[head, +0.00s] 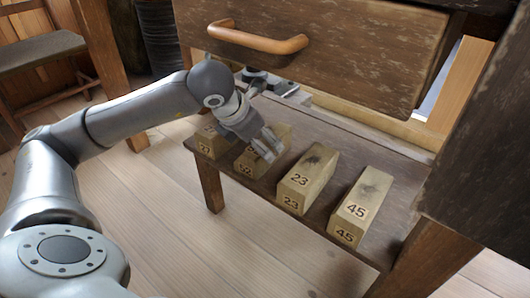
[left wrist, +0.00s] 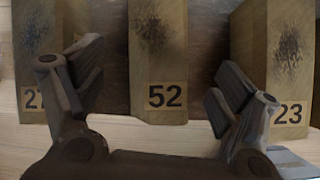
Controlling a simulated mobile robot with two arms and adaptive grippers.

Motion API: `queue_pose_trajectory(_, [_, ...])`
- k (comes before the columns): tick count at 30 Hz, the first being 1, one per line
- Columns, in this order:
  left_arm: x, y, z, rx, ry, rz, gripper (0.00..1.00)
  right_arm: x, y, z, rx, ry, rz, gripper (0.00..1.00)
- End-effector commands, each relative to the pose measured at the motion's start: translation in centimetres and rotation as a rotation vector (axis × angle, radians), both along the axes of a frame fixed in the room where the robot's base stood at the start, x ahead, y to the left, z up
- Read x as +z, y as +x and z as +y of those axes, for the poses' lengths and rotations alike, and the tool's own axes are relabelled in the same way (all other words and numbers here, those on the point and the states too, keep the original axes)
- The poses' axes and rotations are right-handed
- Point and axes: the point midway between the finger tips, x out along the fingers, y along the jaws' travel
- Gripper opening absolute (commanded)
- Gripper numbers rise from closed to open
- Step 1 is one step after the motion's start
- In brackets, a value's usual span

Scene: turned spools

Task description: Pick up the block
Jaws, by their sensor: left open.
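Several wooden blocks stand in a row on a low dark shelf. One marked 52 (head: 245,166) is partly hidden behind my left gripper (head: 267,146) in the head view. In the left wrist view the 52 block (left wrist: 158,60) stands upright in the gap between the spread fingers of my left gripper (left wrist: 158,72), which is open and empty. The block marked 23 (head: 308,178) is to its right, also at the right of the wrist view (left wrist: 289,70). The block marked 45 (head: 362,205) is farthest right. A block with a partly readable number (head: 210,142) is farthest left.
The shelf (head: 335,232) has bare strips between the blocks. A wooden drawer front (head: 350,50) with a rounded handle (head: 258,38) hangs above and behind the row. A dark panel (head: 480,150) stands close at the right. Pale plank floor (head: 160,210) lies in front.

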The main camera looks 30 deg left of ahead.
Motion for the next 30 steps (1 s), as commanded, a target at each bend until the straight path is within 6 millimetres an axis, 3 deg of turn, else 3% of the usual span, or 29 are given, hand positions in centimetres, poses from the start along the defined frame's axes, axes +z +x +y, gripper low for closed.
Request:
queue_pose_trajectory(8, [-0.6,1.1,0.0,0.0,0.0,0.001,0.88,-0.8,0.1,0.0,0.0,0.0,0.002,0.4])
queue_pose_trajectory(18, [-4.2,3.3,0.1,0.001,-0.001,0.0,0.88,-3.6,0.1,0.0,0.0,0.0,0.002,0.4])
queue_pose_trajectory(26, [-4.2,3.5,0.1,0.0,0.001,0.0,0.88,-3.5,0.1,0.0,-0.002,0.0,0.003,0.4])
queue_pose_trajectory(30, [-4.2,3.5,0.1,0.001,0.001,0.0,0.72,-3.5,0.1,0.0,-0.001,0.0,0.002,0.4])
